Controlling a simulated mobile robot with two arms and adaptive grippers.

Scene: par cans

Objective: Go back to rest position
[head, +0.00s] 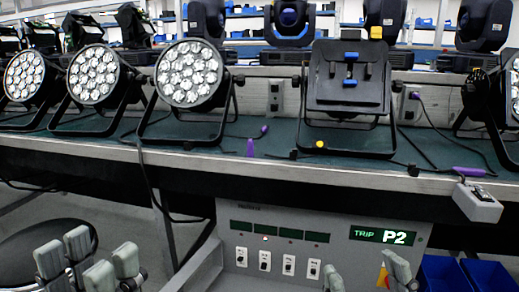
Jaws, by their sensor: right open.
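My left gripper (88,262) is at the bottom left, low in front of the bench. Its grey fingers point up, with a gap between them and nothing seen in the gap. My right gripper (365,274) is at the bottom, right of centre, in front of the grey tester panel. Its fingers are wide apart and it is empty. The lower parts of both grippers are cut off by the frame edge. Neither gripper is seen touching anything.
A bench (230,173) with a green top carries several par cans (190,73) and a lamp seen from behind (347,85). Below it are a tester panel (288,237) reading "TRIP P2", blue bins (490,275) at right and a dark round seat (30,248) at left. A small grey box (477,203) hangs at the bench's front edge.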

